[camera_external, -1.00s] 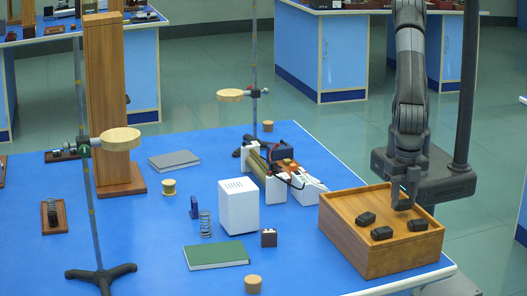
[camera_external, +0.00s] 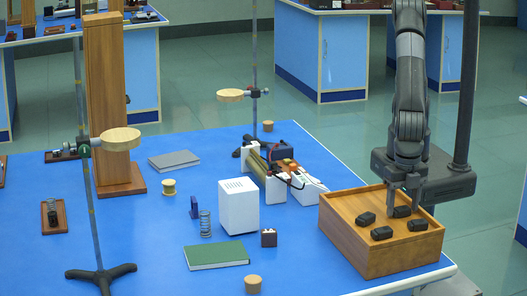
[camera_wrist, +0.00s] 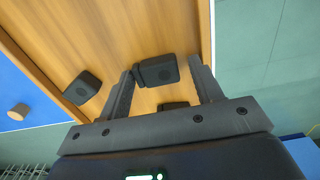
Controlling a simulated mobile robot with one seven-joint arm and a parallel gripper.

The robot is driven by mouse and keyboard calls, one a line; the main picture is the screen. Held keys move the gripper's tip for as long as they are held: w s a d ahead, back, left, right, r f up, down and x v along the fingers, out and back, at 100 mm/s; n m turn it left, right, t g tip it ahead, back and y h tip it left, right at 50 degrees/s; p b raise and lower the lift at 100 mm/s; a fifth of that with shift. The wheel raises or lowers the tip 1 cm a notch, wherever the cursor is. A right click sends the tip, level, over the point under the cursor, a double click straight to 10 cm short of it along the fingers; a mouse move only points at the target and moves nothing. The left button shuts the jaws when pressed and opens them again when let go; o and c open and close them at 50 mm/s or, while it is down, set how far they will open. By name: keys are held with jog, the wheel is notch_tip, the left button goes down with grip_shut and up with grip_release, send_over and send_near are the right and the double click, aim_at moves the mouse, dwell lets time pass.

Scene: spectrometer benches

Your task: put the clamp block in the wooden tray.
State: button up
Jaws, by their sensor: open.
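The wooden tray (camera_external: 362,252) stands at the right front corner of the blue bench, and its floor fills much of the wrist view (camera_wrist: 100,35). Several similar dark blocks lie in it, so I cannot tell by looks alone which is the clamp block. One block (camera_external: 402,212) lies under my gripper (camera_external: 403,206). In the wrist view this block (camera_wrist: 158,70) is between the open fingers, close to the left one, resting on the tray floor. Other dark blocks (camera_external: 366,219), (camera_external: 381,233), (camera_external: 417,225) lie nearer the front of the tray.
A white box (camera_external: 238,206), a green book (camera_external: 216,255), a spring (camera_external: 205,224) and a cork (camera_external: 253,284) stand left of the tray. A ring stand (camera_external: 92,210) is further left.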

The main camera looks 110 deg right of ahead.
aim_at(402, 208)
notch_tip(402, 208, up, 12)
jog(key=shift+r, duration=0.15)
dwell(0.3)
jog(key=shift+d, duration=0.1)
jog(key=w+d+r+m+t, duration=0.1)
jog(key=w+d+r+m, duration=0.15)
jog(key=d, duration=0.65)
jog(key=w+d+r+m+t, duration=0.1)
jog(key=d+r+m, duration=0.25)
jog(key=d, duration=0.65)
jog(key=w+d+r+m+t, duration=0.1)
jog(key=d+r+m, duration=0.25)
jog(key=d, duration=0.55)
jog(key=s+d+f+m+t, duration=0.1)
jog(key=s+d+m, duration=0.3)
jog(key=d, duration=0.6)
jog(key=s+d+m+t, duration=0.1)
jog(key=s+d+m, duration=0.3)
jog(key=s+d, duration=0.3)
jog(key=d, duration=0.2)
jog(key=shift+d+f+t, duration=0.3)
jog(key=shift+d+f, duration=0.05)
